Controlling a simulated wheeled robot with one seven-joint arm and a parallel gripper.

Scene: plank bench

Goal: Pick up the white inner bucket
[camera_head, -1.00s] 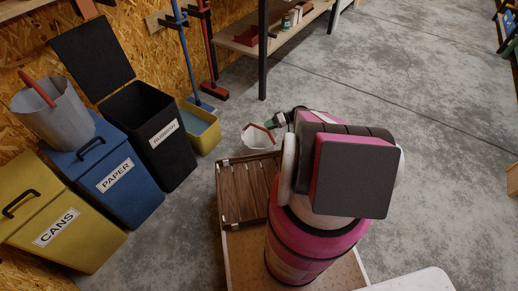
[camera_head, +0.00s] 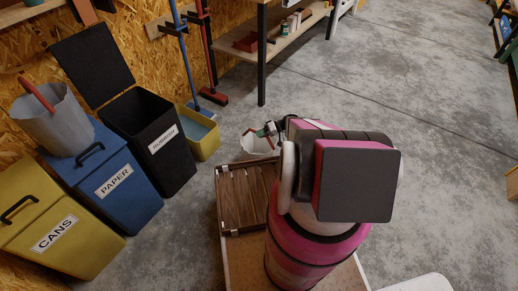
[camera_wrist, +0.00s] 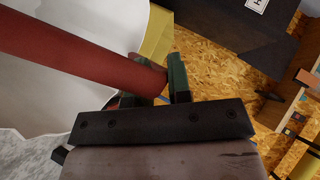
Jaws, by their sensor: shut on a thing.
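The white bucket (camera_head: 256,147) stands beyond the slatted wooden crate in the head view, partly hidden by my arm and the crate. In the wrist view its white wall (camera_wrist: 75,85) fills the left side, with the thick red handle (camera_wrist: 75,55) crossing in front. My gripper (camera_head: 268,131) is at the handle, above the bucket's rim. In the wrist view my gripper's green-padded fingers (camera_wrist: 156,84) are shut on the end part of the red handle. I cannot tell whether the bucket is off the floor.
A grey bucket (camera_head: 58,123) with a red handle sits on the blue PAPER bin (camera_head: 110,205). A yellow CANS bin (camera_head: 30,210), an open black RUBBISH bin (camera_head: 140,155) and a yellow mop bucket (camera_head: 207,145) stand at left. A wooden crate (camera_head: 245,195) is close by.

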